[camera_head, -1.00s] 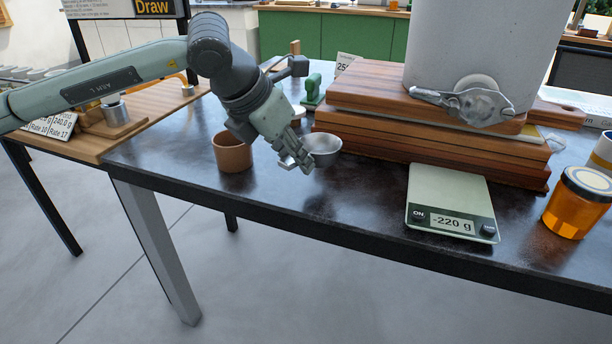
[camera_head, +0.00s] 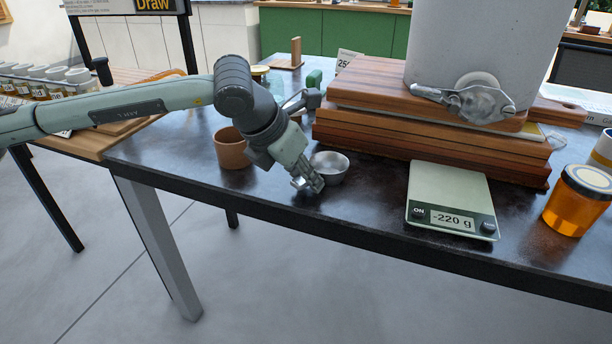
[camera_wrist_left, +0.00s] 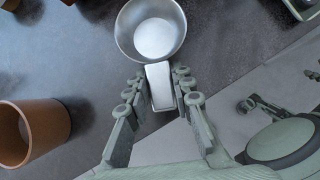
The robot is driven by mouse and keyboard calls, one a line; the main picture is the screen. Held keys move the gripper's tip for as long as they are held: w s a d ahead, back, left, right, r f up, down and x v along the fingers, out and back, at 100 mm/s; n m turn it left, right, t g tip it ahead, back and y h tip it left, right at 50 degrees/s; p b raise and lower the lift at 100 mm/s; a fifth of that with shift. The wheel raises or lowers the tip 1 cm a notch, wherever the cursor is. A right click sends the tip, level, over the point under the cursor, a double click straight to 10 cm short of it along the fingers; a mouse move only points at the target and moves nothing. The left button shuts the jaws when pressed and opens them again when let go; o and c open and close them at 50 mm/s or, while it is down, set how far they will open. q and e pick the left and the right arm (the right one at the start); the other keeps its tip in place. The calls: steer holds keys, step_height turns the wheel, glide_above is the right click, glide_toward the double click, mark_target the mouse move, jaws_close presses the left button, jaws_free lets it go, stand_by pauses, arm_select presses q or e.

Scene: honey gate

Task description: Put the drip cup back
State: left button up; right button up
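The drip cup is a small silver metal cup (camera_head: 330,168) that stands upright on the dark table in front of the wooden boards. In the left wrist view the cup (camera_wrist_left: 150,32) is empty, and its flat handle (camera_wrist_left: 160,86) points toward my gripper. My left gripper (camera_head: 311,184) is low over the table on the near left side of the cup. In the left wrist view my left gripper (camera_wrist_left: 159,76) is open, with one finger on each side of the handle and narrow gaps between. My right gripper is not in view.
A brown cup (camera_head: 231,150) stands left of my gripper. The scale (camera_head: 450,190) reads -220 g. A honey jar (camera_head: 577,200) stands at the right. The wooden boards (camera_head: 430,150) carry a large grey container (camera_head: 470,45) with a metal gate. The table's front edge is close.

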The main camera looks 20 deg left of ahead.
arm_select(q)
steer(key=o, duration=0.4)
steer(key=shift+o, duration=0.2)
steer(key=shift+r, duration=0.1)
steer(key=v, duration=1.2)
steer(key=shift+d, duration=0.1)
